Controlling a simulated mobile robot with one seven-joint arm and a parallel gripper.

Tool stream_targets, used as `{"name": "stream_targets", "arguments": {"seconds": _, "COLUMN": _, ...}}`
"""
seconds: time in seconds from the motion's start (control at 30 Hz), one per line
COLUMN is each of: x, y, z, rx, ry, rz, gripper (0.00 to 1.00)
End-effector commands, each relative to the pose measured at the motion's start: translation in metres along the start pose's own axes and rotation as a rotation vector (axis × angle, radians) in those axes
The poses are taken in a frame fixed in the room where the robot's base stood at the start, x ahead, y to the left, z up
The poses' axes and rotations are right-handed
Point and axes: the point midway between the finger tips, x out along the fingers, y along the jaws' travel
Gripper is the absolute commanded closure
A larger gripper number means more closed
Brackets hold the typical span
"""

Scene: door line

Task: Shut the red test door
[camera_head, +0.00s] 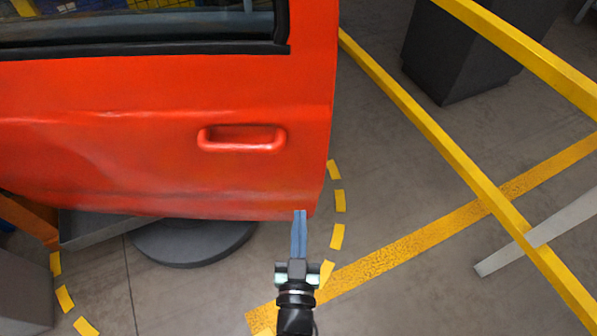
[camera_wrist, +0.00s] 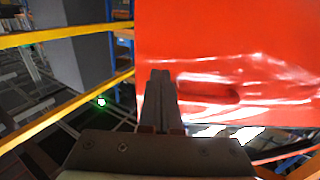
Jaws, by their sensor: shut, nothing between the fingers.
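The red door (camera_head: 150,140) fills the upper left of the head view, with a dark window frame along its top and a red pull handle (camera_head: 241,138) near its right edge. In the wrist view the door (camera_wrist: 220,35) fills the upper right, with bright reflections around a dark recess. My gripper (camera_head: 300,213) is shut and empty, with its blue-grey fingers together at the door's lower right corner, below the handle. In the wrist view my gripper (camera_wrist: 160,75) overlaps the door's left edge. I cannot tell whether the fingertips touch the door.
A dark round base (camera_head: 195,243) stands under the door. Yellow rails (camera_head: 440,140) cross the right side, with a dark box (camera_head: 470,50) behind them. A dashed yellow arc (camera_head: 337,236) and a solid yellow line (camera_head: 420,240) mark the grey floor.

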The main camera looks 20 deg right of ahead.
Motion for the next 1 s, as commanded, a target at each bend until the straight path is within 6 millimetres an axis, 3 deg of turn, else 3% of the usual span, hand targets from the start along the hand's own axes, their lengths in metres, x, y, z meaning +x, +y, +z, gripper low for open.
{"name": "stream_targets", "arguments": {"seconds": 0.2, "x": 0.047, "y": 0.000, "z": -0.002, "rx": -0.001, "ry": 0.005, "rz": -0.001, "gripper": 1.00}}
{"name": "stream_targets", "arguments": {"seconds": 0.5, "x": 0.096, "y": 0.000, "z": -0.001, "rx": 0.000, "ry": 0.003, "rz": -0.001, "gripper": 1.00}}
{"name": "stream_targets", "arguments": {"seconds": 0.7, "x": 0.108, "y": 0.000, "z": -0.001, "rx": 0.000, "ry": 0.001, "rz": -0.001, "gripper": 1.00}}
{"name": "stream_targets", "arguments": {"seconds": 1.0, "x": 0.110, "y": -0.001, "z": -0.001, "rx": 0.000, "ry": 0.001, "rz": -0.002, "gripper": 1.00}}
